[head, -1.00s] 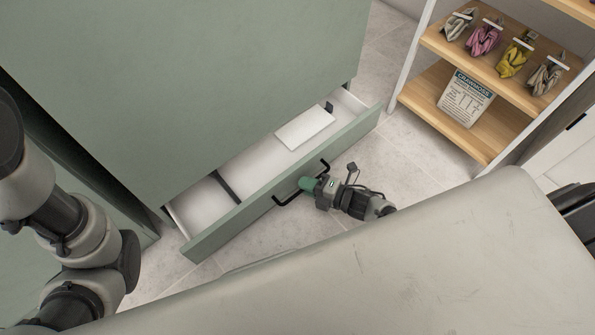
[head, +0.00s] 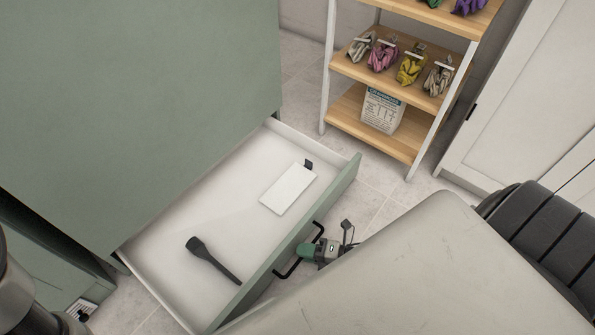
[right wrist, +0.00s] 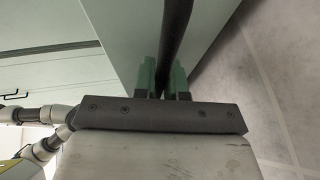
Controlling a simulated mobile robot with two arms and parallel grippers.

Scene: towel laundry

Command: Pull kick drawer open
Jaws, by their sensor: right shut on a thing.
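The kick drawer (head: 340,185) at the foot of the green cabinet (head: 130,90) stands well open, its white inside showing. Its front carries a black bar handle (head: 288,272). My right gripper (head: 308,252) is at the handle, on the outer side of the drawer front. In the right wrist view its green fingers (right wrist: 162,78) close on either side of the dark handle bar (right wrist: 174,45). Inside the drawer lie a black tool with a round head (head: 213,261) and a white flat card (head: 288,188) with a dark end. My left gripper is out of view.
A shelf rack (head: 372,143) with folded cloths (head: 383,55) and a labelled carton (head: 381,110) stands behind the drawer. My pale body covers the lower right. Tiled floor (head: 362,205) shows between the rack and the drawer.

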